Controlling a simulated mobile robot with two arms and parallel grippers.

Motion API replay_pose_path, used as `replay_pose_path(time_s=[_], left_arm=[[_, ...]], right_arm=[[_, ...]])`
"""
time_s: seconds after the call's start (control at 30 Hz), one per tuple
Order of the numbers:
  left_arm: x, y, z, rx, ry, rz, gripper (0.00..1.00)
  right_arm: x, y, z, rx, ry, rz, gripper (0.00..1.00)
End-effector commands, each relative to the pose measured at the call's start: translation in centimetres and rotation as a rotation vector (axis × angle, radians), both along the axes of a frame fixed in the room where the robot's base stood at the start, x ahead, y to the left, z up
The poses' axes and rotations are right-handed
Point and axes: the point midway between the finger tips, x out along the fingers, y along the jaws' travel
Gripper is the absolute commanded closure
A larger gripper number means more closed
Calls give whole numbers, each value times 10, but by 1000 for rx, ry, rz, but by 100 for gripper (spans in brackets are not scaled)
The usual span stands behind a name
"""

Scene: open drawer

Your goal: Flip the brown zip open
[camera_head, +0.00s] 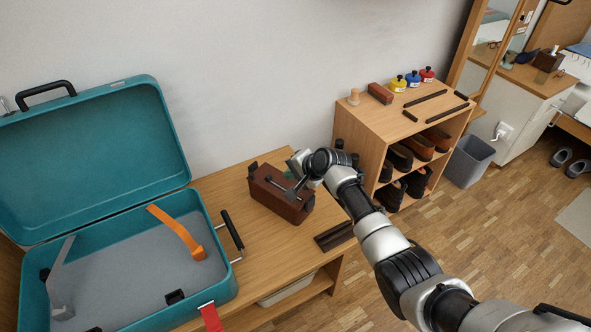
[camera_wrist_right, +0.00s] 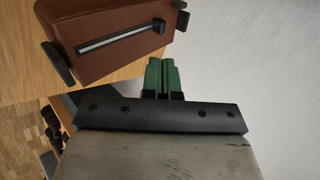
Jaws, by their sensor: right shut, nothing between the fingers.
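A brown box-like case (camera_head: 268,197) with dark end pieces stands on the wooden bench. The right wrist view shows the same case (camera_wrist_right: 85,20) at upper left, with a pale straight zip track (camera_wrist_right: 115,40) along its face and a black slider (camera_wrist_right: 158,26) at the track's right end. My right gripper (camera_wrist_right: 166,75) has green fingertips, shut and empty, just beside the case near the slider end. They appear apart from the slider. In the head view my right gripper (camera_head: 290,176) covers part of the case's far right side. My left gripper is not in view.
An open teal suitcase (camera_head: 190,235) with orange and grey straps stands on the left of the bench (camera_head: 235,190). A shoe shelf (camera_head: 365,120) with shoes, a brush and small jars stands behind my right arm. A grey bin (camera_head: 468,160) is further right.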

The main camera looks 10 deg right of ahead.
Motion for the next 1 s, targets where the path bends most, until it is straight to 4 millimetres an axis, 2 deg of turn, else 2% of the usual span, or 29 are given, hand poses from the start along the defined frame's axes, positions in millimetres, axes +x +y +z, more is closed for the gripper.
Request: replay_pose_path(time_s=[0.2,0.77,0.87,0.97,1.0], left_arm=[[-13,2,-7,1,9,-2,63],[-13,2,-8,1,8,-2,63],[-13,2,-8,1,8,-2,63],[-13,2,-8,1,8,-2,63],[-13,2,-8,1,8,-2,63]], right_arm=[[-1,0,3,0,0,0,100],[-2,0,2,-4,-1,4,100],[-17,-1,-7,-35,-5,36,100],[-50,-4,-25,-110,-20,112,100],[-68,-6,-32,-152,-28,153,100]])
